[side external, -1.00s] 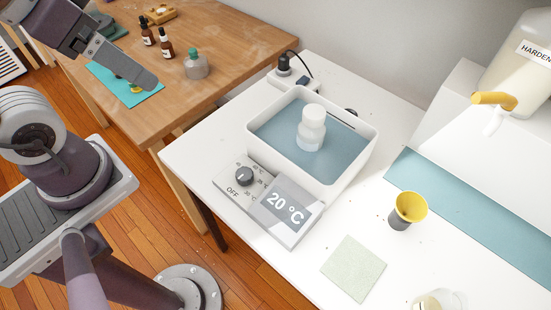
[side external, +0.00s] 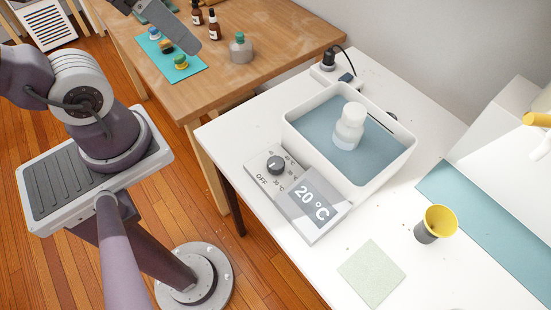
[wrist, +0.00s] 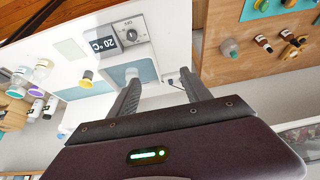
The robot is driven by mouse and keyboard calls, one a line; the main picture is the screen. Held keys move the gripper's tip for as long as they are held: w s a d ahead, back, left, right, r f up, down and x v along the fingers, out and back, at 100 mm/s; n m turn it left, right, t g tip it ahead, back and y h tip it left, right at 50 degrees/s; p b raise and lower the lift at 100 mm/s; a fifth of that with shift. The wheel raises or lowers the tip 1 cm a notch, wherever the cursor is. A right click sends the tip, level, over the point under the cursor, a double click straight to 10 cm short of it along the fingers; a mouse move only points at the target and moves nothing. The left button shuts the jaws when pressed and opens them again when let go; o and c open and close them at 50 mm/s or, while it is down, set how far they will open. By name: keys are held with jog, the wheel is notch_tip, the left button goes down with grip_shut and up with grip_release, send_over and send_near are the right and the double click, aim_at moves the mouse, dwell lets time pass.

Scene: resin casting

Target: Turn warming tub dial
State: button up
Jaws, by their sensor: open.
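The warming tub (side external: 384,176) is a white basin of blue-grey water on the white table, with a white bottle (side external: 349,126) standing in it. Its control panel at the front has a dark round dial (side external: 275,165) with printed marks including OFF and 30 °C. The display (side external: 311,204) reads 20 °C. Where the dial points is too small to tell. My gripper (wrist: 160,78) is open and empty in the wrist view, well away from the dial (wrist: 131,36). In the side view, part of my arm's end shows over the wooden table, left of the tub.
A yellow-lined cup (side external: 436,224) and a pale green square (side external: 371,273) lie right of the panel. A socket block with a plug (side external: 328,60) sits behind the tub. The wooden table (side external: 260,25) carries brown bottles (side external: 214,24), a glass jar (side external: 241,48) and a teal mat (side external: 184,69).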

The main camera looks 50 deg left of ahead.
notch_tip(320, 180, up, 4)
jog(key=m+g, duration=0.6)
jog(key=m, duration=2.1)
send_over(276, 162)
notch_tip(276, 162, down, 35)
jog(key=shift+f, duration=0.2)
grip_shut()
